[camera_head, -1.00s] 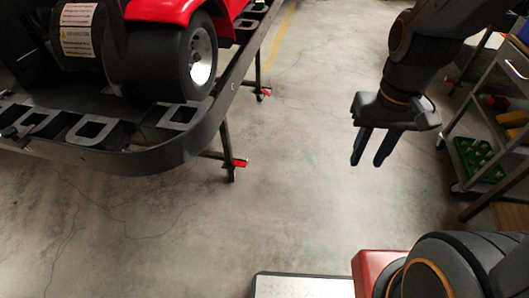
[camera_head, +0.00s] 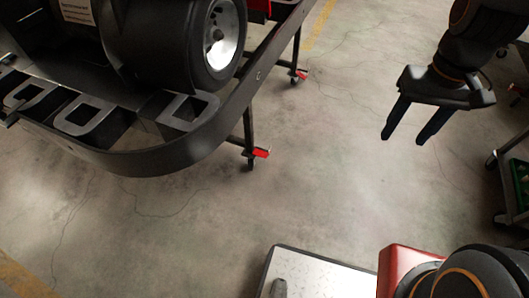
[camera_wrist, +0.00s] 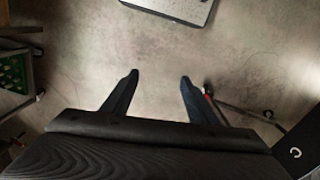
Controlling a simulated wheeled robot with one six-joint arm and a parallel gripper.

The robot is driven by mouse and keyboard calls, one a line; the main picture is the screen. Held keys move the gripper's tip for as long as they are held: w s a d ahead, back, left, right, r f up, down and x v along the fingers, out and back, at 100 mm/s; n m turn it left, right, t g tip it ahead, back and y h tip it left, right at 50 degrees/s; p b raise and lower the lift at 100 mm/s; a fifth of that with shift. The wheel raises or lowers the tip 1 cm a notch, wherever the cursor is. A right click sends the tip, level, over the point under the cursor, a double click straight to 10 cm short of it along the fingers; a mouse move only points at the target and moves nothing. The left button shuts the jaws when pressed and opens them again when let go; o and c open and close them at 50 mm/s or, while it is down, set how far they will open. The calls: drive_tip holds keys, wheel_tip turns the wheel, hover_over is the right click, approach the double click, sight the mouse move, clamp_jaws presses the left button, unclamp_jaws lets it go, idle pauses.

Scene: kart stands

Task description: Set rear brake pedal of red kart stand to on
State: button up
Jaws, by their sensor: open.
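A second red pedal (camera_head: 300,74) sits at a leg farther back. Whether either is on or off is too small to tell. My gripper (camera_head: 403,139) is open and empty, above bare floor to the right of both pedals, well apart from them. In the wrist view its two fingers (camera_wrist: 157,80) are spread over floor. A small red patch (camera_wrist: 207,94) shows beside the right finger, partly hidden.
The stand's rim and a large black kart tyre (camera_head: 190,40) overhang the left side. A dark cart with a green item (camera_head: 521,185) stands at the right edge. The concrete floor (camera_head: 330,150) between stand and cart is clear.

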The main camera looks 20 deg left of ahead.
drive_tip(key=w+a+f+n+b, duration=0.2)
drive_tip(key=w+a+f+b, duration=0.3)
drive_tip(key=w+f, duration=0.25)
drive_tip(key=w+a+f+n+b, duration=0.2)
drive_tip(key=w+a+f+b, duration=0.2)
drive_tip(key=w+f+b, duration=0.3)
drive_tip(key=n+b, duration=1.1)
drive_tip(key=b, duration=1.5)
approach(264, 154)
wheel_tip(264, 154, down, 7)
drive_tip(key=b, duration=0.3)
drive_tip(key=shift+c, duration=0.3)
drive_tip(key=shift+d, duration=0.1)
clamp_jaws()
